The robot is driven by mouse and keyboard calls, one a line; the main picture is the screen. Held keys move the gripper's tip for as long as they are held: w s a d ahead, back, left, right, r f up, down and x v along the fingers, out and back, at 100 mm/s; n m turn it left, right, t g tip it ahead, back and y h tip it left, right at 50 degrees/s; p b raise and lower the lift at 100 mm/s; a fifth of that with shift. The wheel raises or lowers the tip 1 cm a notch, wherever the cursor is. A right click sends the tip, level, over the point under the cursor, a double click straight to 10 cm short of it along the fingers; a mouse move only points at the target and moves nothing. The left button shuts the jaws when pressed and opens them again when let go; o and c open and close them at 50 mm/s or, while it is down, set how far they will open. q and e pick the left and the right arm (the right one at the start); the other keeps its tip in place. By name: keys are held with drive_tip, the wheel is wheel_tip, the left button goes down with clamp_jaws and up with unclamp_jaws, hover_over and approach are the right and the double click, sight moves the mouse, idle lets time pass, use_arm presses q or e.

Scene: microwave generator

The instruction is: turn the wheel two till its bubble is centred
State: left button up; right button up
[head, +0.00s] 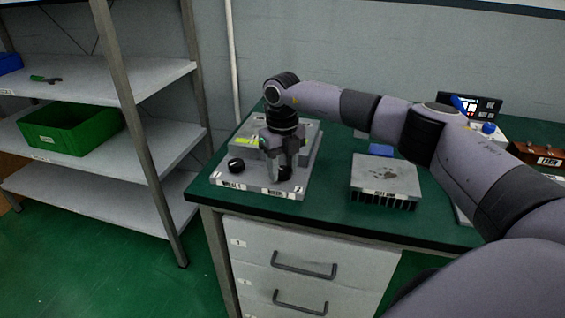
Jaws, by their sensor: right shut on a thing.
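A grey device (312,160) stands at the left end of the green-topped bench. Its front edge carries two labels, the left one reading wheel 1 and the right one apparently wheel 2. The black wheel one (236,166) is uncovered at the left. My right gripper (284,172) points down over the right-hand label and is shut on the dark wheel two (285,174), which shows only in part between and below the fingers. A yellow-green patch (245,141), perhaps a bubble level, shows left of the gripper; no bubble can be made out. My left gripper is not in view.
A finned heat sink (385,176) stands right of the device, with bare green bench (330,205) between them. Behind my right arm are a blue item (381,150) and a dark sign (478,106). A shelf with a green crate (70,130) stands left.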

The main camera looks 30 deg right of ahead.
sight(282, 170)
drive_tip(key=n, duration=0.2)
drive_tip(key=shift+r+n, duration=0.15)
drive_tip(key=shift+n, duration=0.25)
drive_tip(key=n, duration=0.3)
drive_tip(key=shift+n+p, duration=0.3)
drive_tip(key=shift+p, duration=0.1)
drive_tip(key=n, duration=0.6)
drive_tip(key=shift+n, duration=0.3)
drive_tip(key=o, duration=1.1)
drive_tip(key=shift+c, duration=0.2)
drive_tip(key=shift+r, duration=3.55)
